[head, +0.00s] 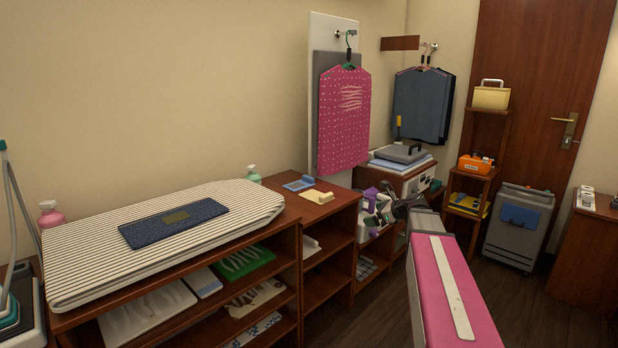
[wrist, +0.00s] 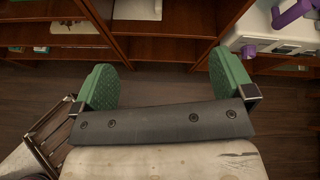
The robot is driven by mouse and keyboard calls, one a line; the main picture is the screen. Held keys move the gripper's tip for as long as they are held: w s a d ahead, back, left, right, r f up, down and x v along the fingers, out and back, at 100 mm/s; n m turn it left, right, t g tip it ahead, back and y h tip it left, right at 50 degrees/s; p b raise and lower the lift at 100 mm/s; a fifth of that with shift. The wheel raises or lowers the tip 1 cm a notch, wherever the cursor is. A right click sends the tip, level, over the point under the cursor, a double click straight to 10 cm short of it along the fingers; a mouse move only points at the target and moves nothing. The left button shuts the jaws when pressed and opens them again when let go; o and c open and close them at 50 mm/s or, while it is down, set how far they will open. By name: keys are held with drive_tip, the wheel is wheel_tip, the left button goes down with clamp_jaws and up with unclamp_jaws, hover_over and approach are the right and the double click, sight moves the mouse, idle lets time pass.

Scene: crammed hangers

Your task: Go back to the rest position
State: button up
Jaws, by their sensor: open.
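My gripper (wrist: 165,75) is open and empty in the wrist view. Its two green pads stand wide apart, with dark wooden floor and shelf edges behind them and nothing between them. In the head view my gripper (head: 395,203) is small and dark, at the end of my pink arm, in front of the low shelves. A white and purple object (head: 372,212) shows close beside it there; I cannot tell whether they touch. The same object (wrist: 275,30) is at the upper right in the wrist view, apart from the pads.
A wooden shelf unit (head: 328,230) runs along the wall beside a striped ironing board (head: 80,255). A pink garment (head: 343,120) and dark garments (head: 420,105) hang on the wall. A grey bin (head: 517,228) stands by the door (head: 535,90). Floor (head: 545,315) shows clear at the right.

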drive_tip(key=s+a+f+n+g+h, duration=0.3)
drive_tip(key=s+f+n+g+h, duration=0.1)
drive_tip(key=s+f+n, duration=0.6)
drive_tip(key=s+a+f+n+g+h, duration=0.3)
drive_tip(key=s+f+n+g+h, duration=0.1)
drive_tip(key=s+f+n, duration=0.7)
drive_tip(key=s+n, duration=0.1)
drive_tip(key=n, duration=0.1)
drive_tip(key=shift+s+a+n+h, duration=0.2)
drive_tip(key=shift+s+n+h, duration=0.1)
drive_tip(key=shift+s, duration=0.1)
